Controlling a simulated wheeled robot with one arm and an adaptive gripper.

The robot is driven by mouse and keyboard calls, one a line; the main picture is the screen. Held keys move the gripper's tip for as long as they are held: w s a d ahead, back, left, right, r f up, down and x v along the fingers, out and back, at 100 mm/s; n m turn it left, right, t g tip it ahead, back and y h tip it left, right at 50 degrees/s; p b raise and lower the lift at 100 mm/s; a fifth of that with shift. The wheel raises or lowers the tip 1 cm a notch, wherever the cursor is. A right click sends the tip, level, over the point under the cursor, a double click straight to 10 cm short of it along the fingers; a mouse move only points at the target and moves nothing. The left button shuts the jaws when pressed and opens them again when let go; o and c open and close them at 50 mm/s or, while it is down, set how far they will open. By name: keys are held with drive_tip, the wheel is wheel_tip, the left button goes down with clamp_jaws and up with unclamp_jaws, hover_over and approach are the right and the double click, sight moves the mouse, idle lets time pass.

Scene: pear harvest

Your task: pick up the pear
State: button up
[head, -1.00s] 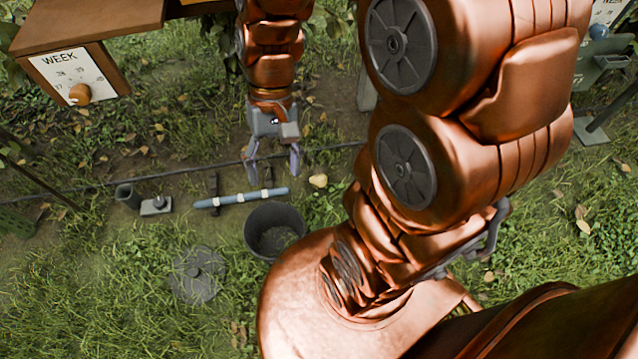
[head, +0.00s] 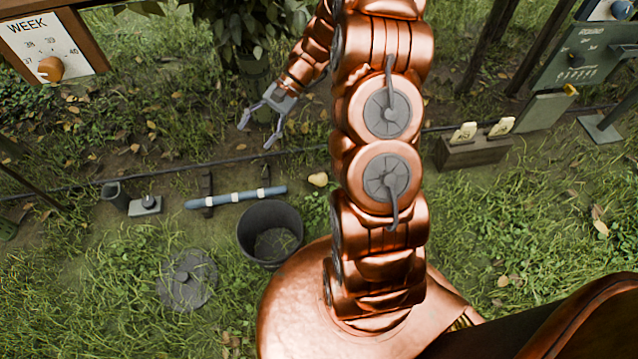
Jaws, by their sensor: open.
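The pear (head: 318,180) is a small pale yellow shape on the ground, right of a blue tube and just left of my copper arm. My gripper (head: 256,136) is open and empty, with its two grey fingers spread. It is up and to the left of the pear in the picture, apart from it. The gripper's height above the ground is hard to tell.
A dark bucket (head: 270,264) stands below the pear, with a round grey lid (head: 187,279) on the grass to its left. The blue tube (head: 226,199) lies on dark supports. A wooden box (head: 474,153) with yellow tags stands right of my arm. A thin dark line crosses the ground.

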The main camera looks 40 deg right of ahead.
drive_tip(key=w+d+f+m+t+y+b, duration=0.1)
drive_tip(key=w+d+f+m+t+b, duration=0.15)
drive_tip(key=f, duration=0.35)
drive_tip(key=w+d+f+m+t+b, duration=0.1)
drive_tip(key=w+d+f, duration=0.1)
drive_tip(key=d+f, duration=0.3)
drive_tip(key=m+t+b, duration=0.6)
drive_tip(key=m, duration=0.1)
hover_over(320, 179)
wheel_tip(320, 179, down, 25)
drive_tip(key=s+d+f+m+b, duration=0.1)
drive_tip(key=d+f, duration=0.1)
drive_tip(key=f, duration=0.1)
drive_tip(key=s+d+f+m+t+h+b, duration=0.1)
drive_tip(key=f, duration=0.3)
drive_tip(key=s+d+f+m+h+b, duration=0.1)
drive_tip(key=s+d+f, duration=0.1)
drive_tip(key=f, duration=0.1)
drive_tip(key=shift+d+f+t, duration=0.25)
drive_tip(key=shift+d+f, duration=0.1)
drive_tip(key=shift+f, duration=0.05)
drive_tip(key=shift+b+x, duration=0.85)
drive_tip(key=shift+x, duration=0.75)
drive_tip(key=shift+b+x, duration=1.3)
drive_tip(key=shift+x, duration=0.9)
drive_tip(key=shift+r, duration=0.1)
drive_tip(key=c, duration=0.9)
